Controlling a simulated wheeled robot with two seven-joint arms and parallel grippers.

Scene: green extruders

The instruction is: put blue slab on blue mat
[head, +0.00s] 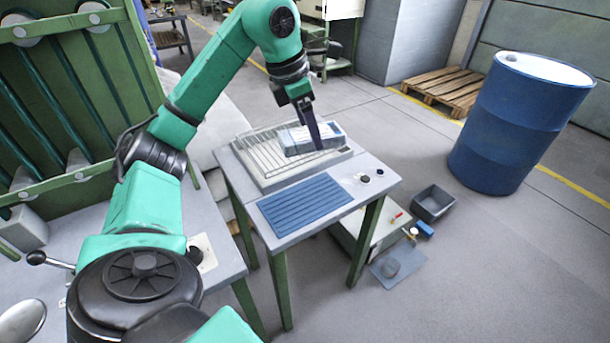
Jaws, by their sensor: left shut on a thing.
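The blue slab (297,141) is a flat block that looks grey-blue with a paler top. It is in my left gripper (312,136), over the wire rack on the small table. The gripper points down and is shut on the slab; one dark finger crosses the slab's near side. I cannot tell whether the slab still touches the rack. The blue mat (305,205) is a ribbed rectangle lying flat at the table's near side, in front of the rack and bare. My right gripper is out of view.
The wire rack (262,158) sits in a pale tray on the grey table (368,162). A grey bin (433,203) and a blue drum (515,125) stand on the floor to the right.

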